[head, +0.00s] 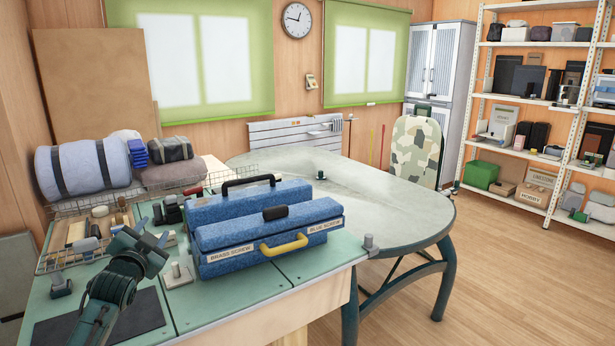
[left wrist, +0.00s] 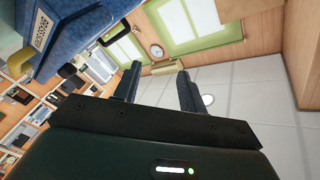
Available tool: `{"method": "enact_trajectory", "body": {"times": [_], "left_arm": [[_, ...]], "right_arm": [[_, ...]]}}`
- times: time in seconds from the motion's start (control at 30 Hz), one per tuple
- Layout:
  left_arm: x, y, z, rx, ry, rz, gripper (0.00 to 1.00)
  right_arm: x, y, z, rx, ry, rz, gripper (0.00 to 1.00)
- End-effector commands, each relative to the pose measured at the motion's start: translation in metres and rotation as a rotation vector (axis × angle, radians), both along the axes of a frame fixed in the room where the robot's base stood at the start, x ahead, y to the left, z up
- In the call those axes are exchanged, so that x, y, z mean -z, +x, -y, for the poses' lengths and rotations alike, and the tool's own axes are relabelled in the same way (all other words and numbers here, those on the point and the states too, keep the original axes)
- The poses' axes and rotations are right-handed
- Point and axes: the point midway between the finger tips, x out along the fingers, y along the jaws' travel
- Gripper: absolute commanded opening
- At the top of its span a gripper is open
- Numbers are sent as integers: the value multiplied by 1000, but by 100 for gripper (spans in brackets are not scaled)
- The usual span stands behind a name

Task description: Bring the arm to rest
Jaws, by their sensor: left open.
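My left arm comes in from the lower left of the head view. Its gripper (head: 153,237) is raised over the green workbench (head: 205,310), left of the blue toolboxes. In the left wrist view the two fingers of the left gripper (left wrist: 158,72) stand apart with nothing between them, pointing toward the windows and ceiling. The front blue toolbox (head: 235,262) has a yellow handle and labels reading "BRASS SCREW" and "BLUE SCREW". A blue toolbox also shows at the upper left of the left wrist view (left wrist: 75,30). My right gripper is not in view.
A second blue toolbox (head: 205,212) stands behind the first. A wire basket (head: 60,262) with small items lies left of the gripper, and a dark mat (head: 100,318) lies near the arm. A round-ended grey table (head: 375,195) stands beyond, mostly clear. Shelves (head: 545,100) line the right.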

Motion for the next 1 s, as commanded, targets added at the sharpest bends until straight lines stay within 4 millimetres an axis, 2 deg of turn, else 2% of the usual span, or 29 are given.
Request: {"method": "enact_trajectory", "body": {"times": [0.23, 0.3, 0.47, 0.57, 0.67, 0.77, 0.8, 0.9, 1.0], "left_arm": [[18, -1, -4, -33, -458, -43, 41], [52, -17, 13, -12, -448, -90, 41], [109, -55, 46, 25, -457, -174, 41], [150, -88, 70, 50, -472, -239, 41], [192, -134, 98, 79, -496, -315, 41], [230, -192, 129, 106, -536, -402, 41], [243, -217, 142, 116, -555, -437, 41], [266, -279, 168, 131, -607, -519, 41], [277, -331, 188, 138, -656, -584, 41]], "right_arm": [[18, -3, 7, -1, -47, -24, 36], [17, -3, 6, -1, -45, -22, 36], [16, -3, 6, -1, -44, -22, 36], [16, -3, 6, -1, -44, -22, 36], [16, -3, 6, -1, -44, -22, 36], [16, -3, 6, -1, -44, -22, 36], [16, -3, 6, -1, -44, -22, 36], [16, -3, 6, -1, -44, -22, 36], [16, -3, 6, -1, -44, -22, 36]]}}
